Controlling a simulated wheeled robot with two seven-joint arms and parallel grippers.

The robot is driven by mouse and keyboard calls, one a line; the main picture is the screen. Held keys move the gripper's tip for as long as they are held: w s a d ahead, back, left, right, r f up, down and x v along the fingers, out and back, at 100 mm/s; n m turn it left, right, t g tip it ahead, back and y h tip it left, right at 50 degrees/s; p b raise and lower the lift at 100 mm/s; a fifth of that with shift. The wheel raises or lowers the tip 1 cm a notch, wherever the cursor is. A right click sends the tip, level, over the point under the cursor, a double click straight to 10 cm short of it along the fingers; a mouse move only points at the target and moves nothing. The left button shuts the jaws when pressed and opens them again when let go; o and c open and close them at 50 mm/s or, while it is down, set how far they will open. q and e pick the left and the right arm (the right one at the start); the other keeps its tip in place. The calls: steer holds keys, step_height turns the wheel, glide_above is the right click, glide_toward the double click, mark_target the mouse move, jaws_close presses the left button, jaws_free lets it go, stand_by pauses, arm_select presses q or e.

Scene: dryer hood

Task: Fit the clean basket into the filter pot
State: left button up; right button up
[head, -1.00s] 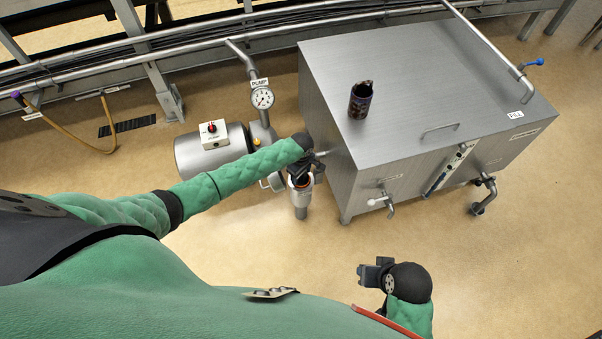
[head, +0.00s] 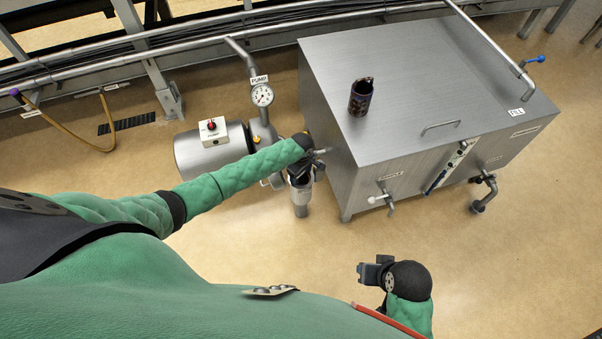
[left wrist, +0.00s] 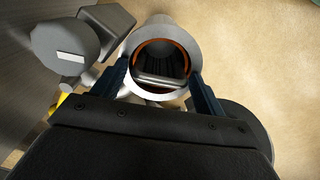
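The filter pot (head: 301,203) is an upright grey cylinder on the floor, left of the steel tank. In the left wrist view, its round mouth (left wrist: 194,52) shows an orange ring (left wrist: 137,52). Inside the ring is a dark ribbed interior with a pale metal bar (left wrist: 160,80) across it, which looks like part of a basket; how deep it sits is hidden. My left gripper (head: 299,176) is right over the pot. Its two blue fingers (left wrist: 160,84) are wide apart, one each side of the mouth. My right gripper (head: 368,273) is low at the front, away from the pot; its finger gap is unclear.
A dark, stained basket (head: 361,97) stands on the steel tank (head: 420,75). The pump (head: 212,150) and its gauge (head: 262,96) stand left of the pot. The sample tap (head: 382,198) juts from the tank front. Floor in front is clear.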

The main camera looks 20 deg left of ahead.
arm_select(q)
steer(key=shift+o, duration=1.1)
steer(key=shift+r, duration=3.9)
